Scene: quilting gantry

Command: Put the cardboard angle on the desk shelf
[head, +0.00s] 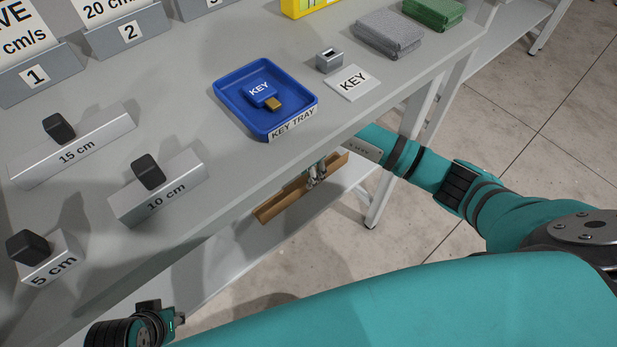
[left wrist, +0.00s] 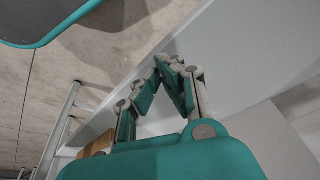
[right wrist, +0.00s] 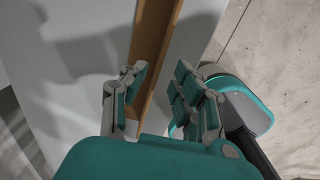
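The cardboard angle (head: 283,206) is a long brown strip, tilted in the head view, just below the desk's front edge.
The desktop (head: 215,165) overhangs the shelf. On it are a blue key tray (head: 232,97) with a key, a KEY card (head: 353,83), labelled blocks (head: 75,148) and folded cloths (head: 388,33). A desk leg (head: 382,200) stands right of the angle. The tiled floor is open.

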